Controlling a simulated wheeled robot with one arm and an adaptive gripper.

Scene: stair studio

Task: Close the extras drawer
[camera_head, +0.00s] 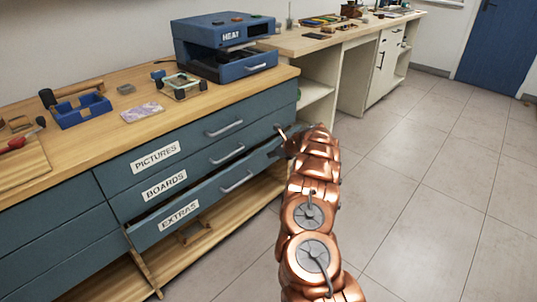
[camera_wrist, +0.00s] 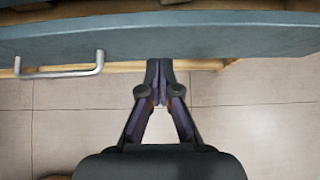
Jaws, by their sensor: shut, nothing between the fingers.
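The extras drawer (camera_head: 205,205) is the lowest of three labelled blue-grey drawers and stands pulled out a little, with a gap above its front. Its silver handle (camera_head: 237,182) is on the right half of the front. In the wrist view the drawer front (camera_wrist: 220,38) crosses the top and its handle (camera_wrist: 62,70) is at the left. My gripper (camera_wrist: 159,64) is shut and empty, its fingertips at the lower edge of the drawer front, to the right of the handle. I cannot tell whether they touch. In the head view my arm mostly hides the gripper at the drawer's right end.
The pictures drawer (camera_head: 160,152) and boards drawer (camera_head: 168,185) above look shut. The wooden worktop (camera_head: 110,90) holds a blue heat machine (camera_head: 225,45), a blue tray (camera_head: 80,111) and small tools. The tiled floor (camera_head: 430,190) at the right is clear.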

